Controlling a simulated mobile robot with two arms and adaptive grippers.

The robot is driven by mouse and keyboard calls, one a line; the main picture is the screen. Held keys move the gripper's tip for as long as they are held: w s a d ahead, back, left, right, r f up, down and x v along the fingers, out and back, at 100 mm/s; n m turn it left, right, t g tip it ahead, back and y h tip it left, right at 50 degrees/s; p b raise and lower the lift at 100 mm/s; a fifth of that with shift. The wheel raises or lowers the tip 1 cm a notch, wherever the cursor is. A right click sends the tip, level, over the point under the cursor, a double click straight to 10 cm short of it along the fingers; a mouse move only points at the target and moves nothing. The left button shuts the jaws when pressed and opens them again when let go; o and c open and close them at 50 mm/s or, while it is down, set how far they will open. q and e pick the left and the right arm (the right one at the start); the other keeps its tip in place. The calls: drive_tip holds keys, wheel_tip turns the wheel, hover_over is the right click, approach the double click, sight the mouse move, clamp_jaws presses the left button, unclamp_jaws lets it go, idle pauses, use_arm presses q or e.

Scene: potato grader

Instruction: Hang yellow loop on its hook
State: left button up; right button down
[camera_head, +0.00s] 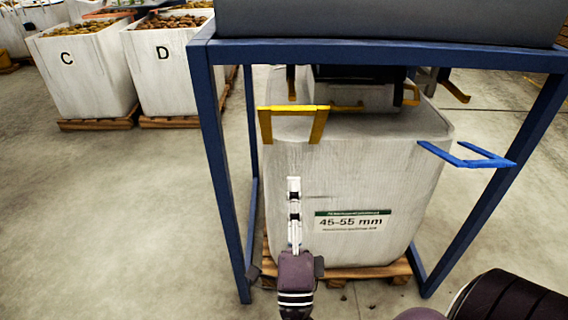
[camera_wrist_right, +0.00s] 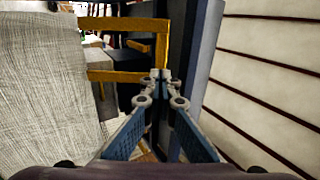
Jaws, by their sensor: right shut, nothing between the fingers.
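The yellow loop (camera_head: 292,109) is a flat-sided angular strap at the front left top edge of the white bulk bag (camera_head: 290,215). Its two legs hang down in the head view. In the right wrist view the yellow loop (camera_wrist_right: 128,76) shows as an angular frame just beyond the fingertips. My right gripper (camera_head: 294,180) points up below the loop, in front of the bag. Its fingers (camera_wrist_right: 161,88) are shut and empty; whether they touch the loop I cannot tell. The yellow loop's hook cannot be clearly picked out. My left gripper is not in view.
A blue loop (camera_head: 468,161) sticks out at the bag's right. A blue steel frame (camera_head: 211,150) stands around the bag, with its top beam (camera_head: 380,53) above. Crates C (camera_head: 85,80) and D (camera_head: 165,75) stand at the back left. The floor at left is clear.

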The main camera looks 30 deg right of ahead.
sight(292, 114)
drive_tip(key=p+x, duration=0.2)
drive_tip(key=x, duration=1.1)
drive_tip(key=shift+w+r, duration=0.15)
drive_tip(key=shift+r, duration=0.05)
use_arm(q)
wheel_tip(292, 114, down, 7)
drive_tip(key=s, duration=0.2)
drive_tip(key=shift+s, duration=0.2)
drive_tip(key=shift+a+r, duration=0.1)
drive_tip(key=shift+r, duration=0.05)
